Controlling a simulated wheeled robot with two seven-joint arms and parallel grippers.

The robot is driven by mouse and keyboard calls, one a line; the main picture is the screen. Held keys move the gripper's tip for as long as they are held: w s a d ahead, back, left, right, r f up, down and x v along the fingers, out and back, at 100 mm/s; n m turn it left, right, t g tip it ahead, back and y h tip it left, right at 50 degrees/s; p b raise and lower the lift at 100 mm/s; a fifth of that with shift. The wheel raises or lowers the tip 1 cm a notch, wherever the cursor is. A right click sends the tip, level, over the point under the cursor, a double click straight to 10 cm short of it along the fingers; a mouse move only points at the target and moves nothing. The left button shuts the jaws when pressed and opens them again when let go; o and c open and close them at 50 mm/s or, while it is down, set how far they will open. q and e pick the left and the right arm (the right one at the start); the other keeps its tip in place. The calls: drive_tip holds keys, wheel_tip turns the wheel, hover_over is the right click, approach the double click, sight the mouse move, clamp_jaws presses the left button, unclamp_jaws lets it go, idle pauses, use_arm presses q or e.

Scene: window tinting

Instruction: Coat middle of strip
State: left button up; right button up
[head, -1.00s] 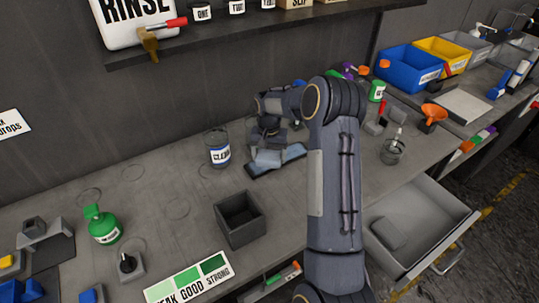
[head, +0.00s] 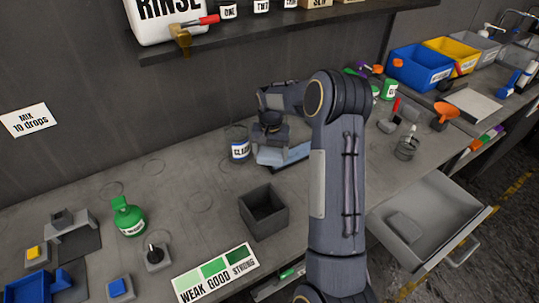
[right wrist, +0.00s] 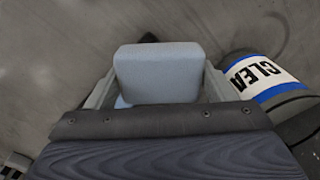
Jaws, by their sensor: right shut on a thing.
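My right gripper (head: 270,140) is shut on a light blue block (head: 271,156), seen between the fingers in the right wrist view (right wrist: 158,72). The block is low over the left end of the flat blue strip (head: 298,153); I cannot tell whether it touches. My gripper and arm hide much of the strip, including its right end. The jar labelled CLEAR (head: 239,149) stands just left of the block, and it also shows at the right in the right wrist view (right wrist: 262,78). My left gripper is not in view.
A dark open box (head: 263,212) and a WEAK GOOD STRONG card (head: 217,272) lie nearer on the bench. A green bottle (head: 128,216) stands at left. A drawer (head: 428,225) is open at right. The bench between bottle and jar is mostly clear.

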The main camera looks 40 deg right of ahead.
drive_tip(key=shift+d+r, duration=0.1)
drive_tip(key=shift+r, duration=0.5)
drive_tip(key=shift+r+p, duration=0.7)
drive_tip(key=shift+r, duration=0.1)
wheel_tip(320, 180, up, 2)
drive_tip(key=shift+r+p, duration=0.1)
drive_tip(key=shift+p, duration=0.55)
drive_tip(key=shift+r, duration=0.2)
